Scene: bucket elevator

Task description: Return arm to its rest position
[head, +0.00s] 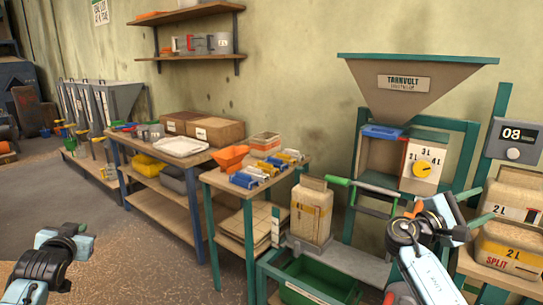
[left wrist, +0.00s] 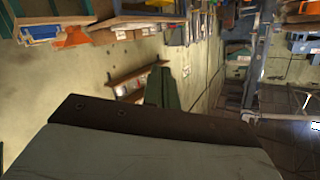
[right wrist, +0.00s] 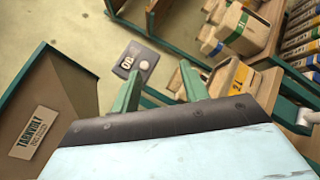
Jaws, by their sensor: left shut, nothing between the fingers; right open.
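My left gripper (head: 82,230) is at the lower left of the head view, over the floor and away from the tables. In the left wrist view its green fingers (left wrist: 165,88) are together with nothing between them. My right gripper (head: 476,207) is at the right of the head view, in front of the hopper stand and close to the bags on the right. In the right wrist view its two green fingers (right wrist: 160,88) are apart with nothing between them. Both arms are raised and hold nothing.
Bags (head: 510,250) and a display box (head: 513,141) are at right. Floor (head: 120,240) near my left arm is clear.

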